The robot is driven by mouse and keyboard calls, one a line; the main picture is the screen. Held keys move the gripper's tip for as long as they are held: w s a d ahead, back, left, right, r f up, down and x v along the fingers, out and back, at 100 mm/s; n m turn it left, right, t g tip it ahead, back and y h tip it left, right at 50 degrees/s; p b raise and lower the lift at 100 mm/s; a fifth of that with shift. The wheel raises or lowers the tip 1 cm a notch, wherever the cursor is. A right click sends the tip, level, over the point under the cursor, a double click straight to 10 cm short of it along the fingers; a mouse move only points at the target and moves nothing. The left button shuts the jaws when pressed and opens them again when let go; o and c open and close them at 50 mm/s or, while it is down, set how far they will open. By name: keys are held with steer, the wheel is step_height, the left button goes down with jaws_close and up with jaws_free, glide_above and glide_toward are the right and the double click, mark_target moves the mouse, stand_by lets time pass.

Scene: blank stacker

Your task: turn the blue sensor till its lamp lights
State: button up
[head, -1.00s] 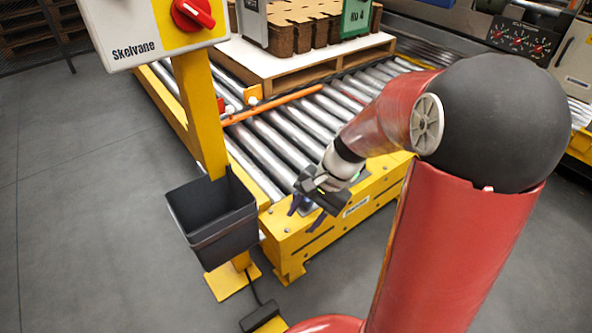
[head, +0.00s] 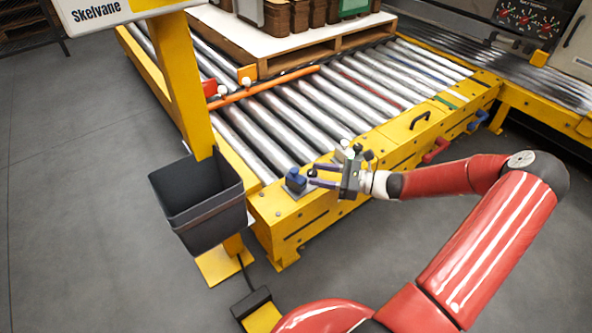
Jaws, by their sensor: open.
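The blue sensor (head: 295,180) stands on a small grey plate at the near left corner of the yellow conveyor frame. My gripper (head: 311,177) is just to the right of it, level, with its fingers pointing left toward the sensor. The jaws are open. I cannot tell whether the fingertips touch the sensor or reach around it. No lit lamp on the sensor can be made out at this size.
A black bin (head: 200,205) hangs on the yellow post left of the sensor. Metal rollers (head: 270,135) lie behind, with an orange bar (head: 265,88) across them. A wooden pallet (head: 300,55) sits farther back. A black handle (head: 420,120) is on the frame at right.

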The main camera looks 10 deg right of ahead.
mark_target(295, 169)
steer(key=x, duration=0.7)
steer(key=shift+w+a+b, duration=0.2)
steer(key=shift+a+b, duration=0.1)
steer(key=shift+b, duration=0.1)
steer(key=shift+c, duration=0.2)
steer(key=c, duration=0.9)
steer(key=shift+r+m+t+h+p, duration=0.3)
steer(key=shift+m+t+h+p, duration=0.3)
steer(key=shift+t+p, duration=0.4)
steer(key=shift+d+f+m+t+h+p, duration=0.1)
steer(key=shift+f+m+t+h+p, duration=0.15)
steer(key=shift+m+t+h+p, duration=0.9)
steer(key=o, duration=0.9)
steer(key=shift+o, duration=0.2)
